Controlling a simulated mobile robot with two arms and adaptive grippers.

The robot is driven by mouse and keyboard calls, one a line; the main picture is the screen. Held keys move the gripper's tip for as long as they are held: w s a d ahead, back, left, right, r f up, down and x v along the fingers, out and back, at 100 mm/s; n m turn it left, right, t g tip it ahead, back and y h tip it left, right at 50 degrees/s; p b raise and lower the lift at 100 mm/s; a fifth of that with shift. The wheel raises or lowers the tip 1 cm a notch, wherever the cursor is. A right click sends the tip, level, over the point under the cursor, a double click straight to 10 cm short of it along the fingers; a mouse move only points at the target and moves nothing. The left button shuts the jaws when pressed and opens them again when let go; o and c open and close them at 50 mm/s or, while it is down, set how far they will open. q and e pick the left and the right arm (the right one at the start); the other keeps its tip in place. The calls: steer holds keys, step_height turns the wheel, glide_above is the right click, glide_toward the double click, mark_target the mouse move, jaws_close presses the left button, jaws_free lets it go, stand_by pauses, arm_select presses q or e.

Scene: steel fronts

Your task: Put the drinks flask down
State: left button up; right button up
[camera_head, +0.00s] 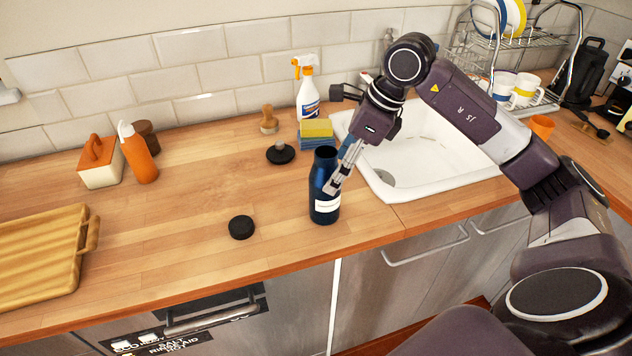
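The drinks flask (324,205) is a dark blue bottle with a white label, upright and without a lid, near the counter's front edge left of the sink. My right gripper (336,184) reaches it from the upper right. One finger lies across the flask's right side; the other finger is mostly hidden. The gripper appears shut on the flask. I cannot tell whether the flask's base touches the counter. My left gripper is not in view.
A black round lid (241,227) lies left of the flask. The white sink (440,150) is at right. The wooden counter (190,205) has free room left of the flask.

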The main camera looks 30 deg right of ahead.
steer(key=p+x, duration=0.2)
steer(key=x, duration=0.4)
steer(key=shift+w+a+f+p, duration=0.1)
steer(key=shift+a+f+p, duration=0.05)
steer(key=shift+f+p, duration=0.15)
steer(key=shift+f, duration=0.35)
steer(key=c, duration=1.5)
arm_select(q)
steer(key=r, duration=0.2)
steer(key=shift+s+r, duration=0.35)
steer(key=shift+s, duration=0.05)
arm_select(e)
steer(key=shift+w+r, duration=0.1)
steer(key=shift+c, duration=1.2)
steer(key=shift+r, duration=0.1)
